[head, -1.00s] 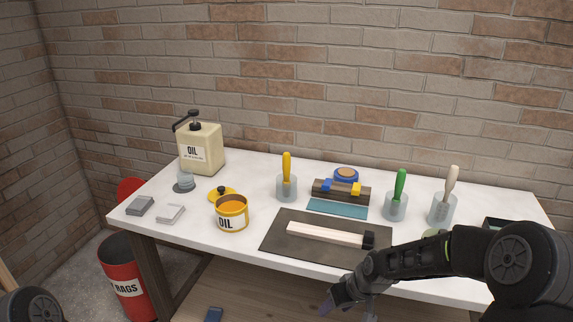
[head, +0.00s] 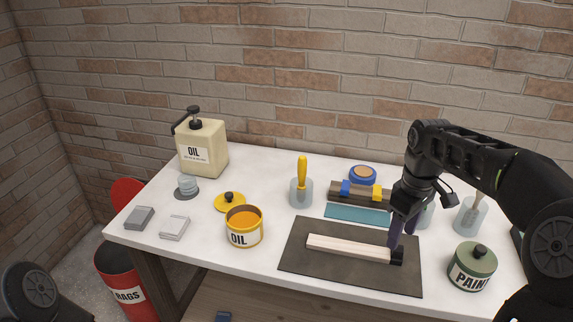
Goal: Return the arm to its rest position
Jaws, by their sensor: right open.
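My right arm comes in from the right of the head view, and its gripper (head: 404,233) points down over the right part of the dark mat (head: 300,263). My left gripper is not in view; only part of my left arm shows at the lower left corner.
The white table (head: 165,262) holds an open oil tin (head: 244,228), an oil can (head: 203,148), a yellow-handled brush (head: 302,176) in a cup, a wooden block with clamps (head: 345,193), a teal strip (head: 357,214) and a green paint tin (head: 472,268). A red rags bin (head: 122,282) stands at the left.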

